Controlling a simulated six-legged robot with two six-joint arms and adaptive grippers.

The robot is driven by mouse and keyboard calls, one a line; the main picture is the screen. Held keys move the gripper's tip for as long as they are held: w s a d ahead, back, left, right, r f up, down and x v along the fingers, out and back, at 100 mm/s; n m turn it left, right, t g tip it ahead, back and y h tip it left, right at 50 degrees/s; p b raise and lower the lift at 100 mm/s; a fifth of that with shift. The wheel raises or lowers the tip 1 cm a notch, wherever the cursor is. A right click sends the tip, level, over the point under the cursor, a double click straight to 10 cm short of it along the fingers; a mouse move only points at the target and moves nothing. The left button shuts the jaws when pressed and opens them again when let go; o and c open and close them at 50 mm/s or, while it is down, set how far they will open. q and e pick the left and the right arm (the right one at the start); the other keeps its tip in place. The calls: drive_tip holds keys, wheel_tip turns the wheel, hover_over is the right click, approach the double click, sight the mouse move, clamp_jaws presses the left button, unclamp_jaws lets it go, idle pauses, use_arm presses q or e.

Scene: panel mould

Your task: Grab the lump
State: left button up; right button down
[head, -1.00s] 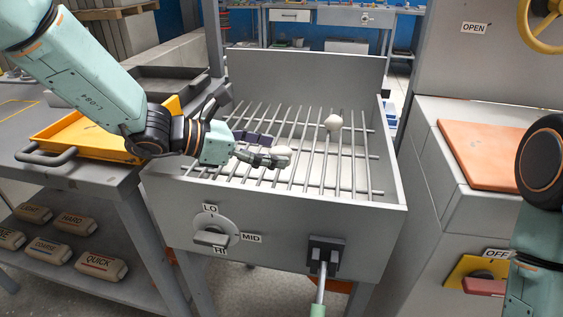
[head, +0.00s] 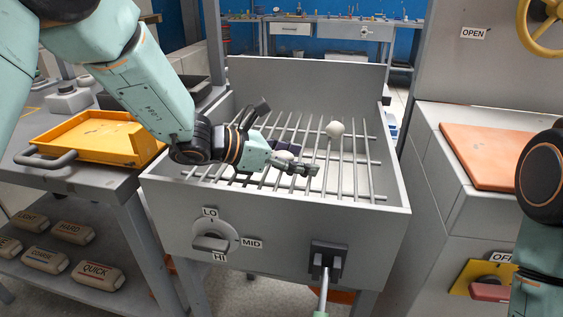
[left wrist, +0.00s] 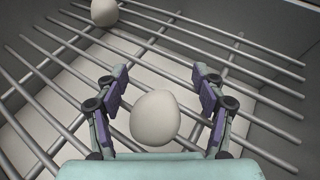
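A pale rounded lump (left wrist: 155,117) lies on the grate between the fingers of my left gripper (left wrist: 160,73) in the left wrist view. Clear gaps show between it and both fingers. In the head view this lump (head: 284,156) is partly hidden by the fingers of the left gripper (head: 304,160). That gripper is open, low over the front middle of the grate. A second pale lump (head: 334,129) rests farther back on the bars; it also shows at the top of the left wrist view (left wrist: 104,12). My right gripper is out of view.
The grate (head: 345,180) sits inside a grey box (head: 275,225) with raised walls, a dial (head: 213,236) and a lever (head: 326,262) in front. A yellow tray (head: 95,138) is on the left bench. An orange board (head: 480,155) lies on the right, clear on top.

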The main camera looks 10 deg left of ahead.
use_arm(q)
drive_tip(key=c, duration=1.3)
